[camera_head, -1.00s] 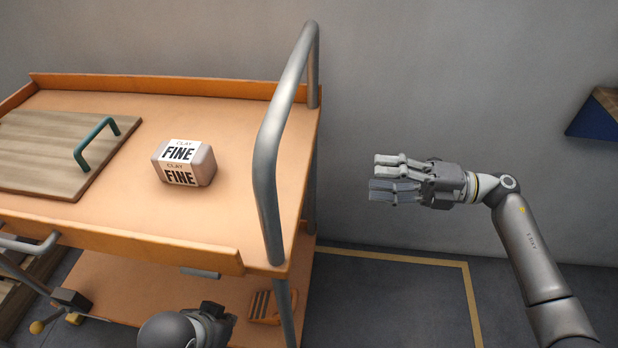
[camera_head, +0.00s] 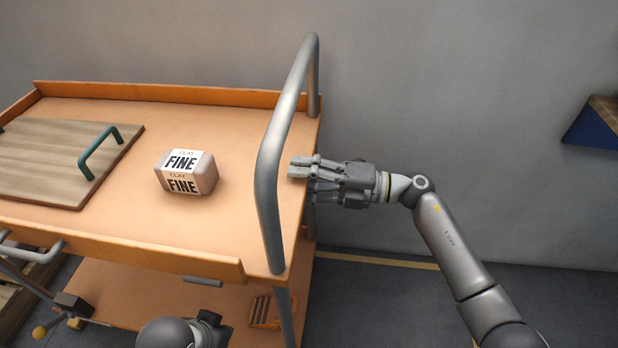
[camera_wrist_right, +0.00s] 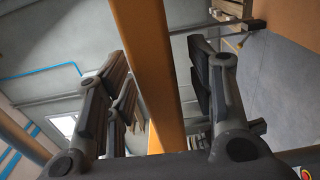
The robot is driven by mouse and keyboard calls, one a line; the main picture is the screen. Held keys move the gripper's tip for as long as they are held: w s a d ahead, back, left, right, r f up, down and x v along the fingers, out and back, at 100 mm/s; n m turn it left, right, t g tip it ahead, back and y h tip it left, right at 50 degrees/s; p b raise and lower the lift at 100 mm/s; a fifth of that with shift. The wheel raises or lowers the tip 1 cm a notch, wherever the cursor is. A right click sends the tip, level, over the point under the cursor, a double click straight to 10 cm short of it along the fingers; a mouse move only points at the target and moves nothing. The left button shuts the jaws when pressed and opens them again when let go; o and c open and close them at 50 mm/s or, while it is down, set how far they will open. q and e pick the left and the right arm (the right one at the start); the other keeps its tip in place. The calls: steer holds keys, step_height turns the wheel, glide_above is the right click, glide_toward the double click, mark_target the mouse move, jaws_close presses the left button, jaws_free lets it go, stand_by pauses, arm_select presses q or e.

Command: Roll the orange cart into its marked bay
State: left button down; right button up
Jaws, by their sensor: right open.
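The orange cart (camera_head: 130,240) fills the left of the head view, with a bent grey tube handle (camera_head: 268,175) at its right end. My right gripper (camera_head: 298,168) is open, just right of the handle, by the cart's right edge. I cannot tell whether it touches the cart. In the right wrist view, an orange bar (camera_wrist_right: 150,70) shows between the open fingers (camera_wrist_right: 160,95), with space on both sides. A yellow floor line (camera_head: 375,260) of the marked bay shows right of the cart, partly hidden by my right arm. My left gripper does not show clearly.
A clay block (camera_head: 186,173) labelled FINE and a wooden board (camera_head: 50,160) with a teal handle (camera_head: 98,152) lie on the cart's top. A grey wall stands behind. A blue-sided shelf (camera_head: 595,125) juts out at right. Floor right of the cart is clear.

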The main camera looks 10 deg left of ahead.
jaws_close()
stand_by(0.3)
stand_by(0.3)
